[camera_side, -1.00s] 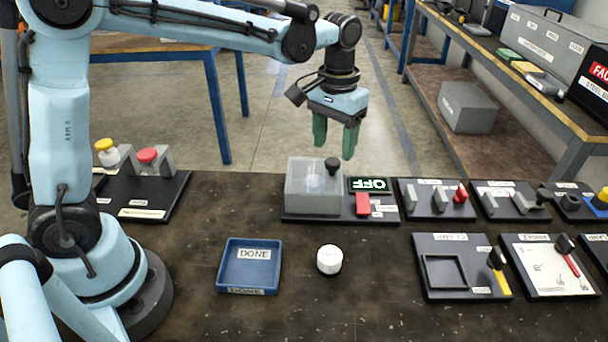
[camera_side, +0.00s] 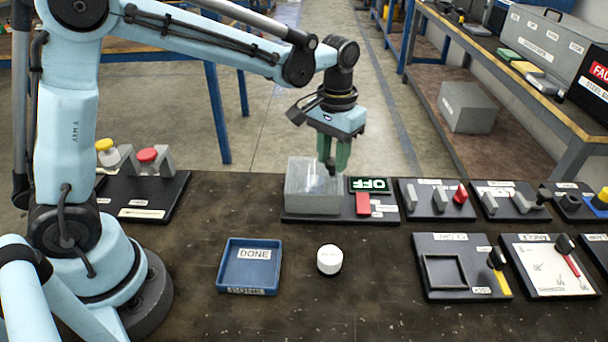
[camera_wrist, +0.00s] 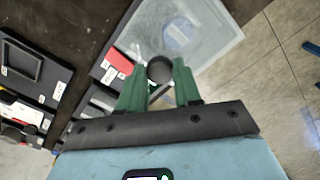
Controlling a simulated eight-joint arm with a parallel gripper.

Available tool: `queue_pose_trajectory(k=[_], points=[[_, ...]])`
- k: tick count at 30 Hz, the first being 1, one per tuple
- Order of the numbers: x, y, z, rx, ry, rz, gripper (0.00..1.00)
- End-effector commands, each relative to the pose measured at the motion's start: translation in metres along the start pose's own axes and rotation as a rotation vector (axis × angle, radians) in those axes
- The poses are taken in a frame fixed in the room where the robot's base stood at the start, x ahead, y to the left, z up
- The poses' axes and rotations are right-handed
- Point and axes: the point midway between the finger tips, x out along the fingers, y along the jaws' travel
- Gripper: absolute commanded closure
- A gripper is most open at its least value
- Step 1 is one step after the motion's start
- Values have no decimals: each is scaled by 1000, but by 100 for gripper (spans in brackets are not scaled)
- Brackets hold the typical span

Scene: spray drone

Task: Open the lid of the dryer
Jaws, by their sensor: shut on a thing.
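The dryer (camera_side: 312,190) is a box with a translucent lid, on a black base plate at the back middle of the table. The lid also shows in the wrist view (camera_wrist: 200,30), with a pale round shape visible through it. Its dark round knob (camera_wrist: 159,69) sits between the green fingers. My gripper (camera_side: 335,168) is shut on the knob at the right side of the lid; it also shows in the wrist view (camera_wrist: 160,82). The lid looks closed on the box. The fingers hide most of the knob in the side view.
A red block (camera_side: 362,203) and an OFF display (camera_side: 369,185) sit right of the dryer on its base. A blue DONE tray (camera_side: 225,265) and a white round container (camera_side: 329,260) stand in front. Tool stations fill the right side.

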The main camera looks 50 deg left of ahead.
Motion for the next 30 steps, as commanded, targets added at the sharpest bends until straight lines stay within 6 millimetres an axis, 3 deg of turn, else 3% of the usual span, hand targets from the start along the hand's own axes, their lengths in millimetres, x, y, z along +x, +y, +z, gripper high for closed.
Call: queue_pose_trajectory(k=[10, 22, 30], points=[[-1, -6, 4, -2, 0, -1, 100], [-1, -70, 55, -6, -1, -2, 100], [-1, -84, 66, 0, -2, -2, 100]])
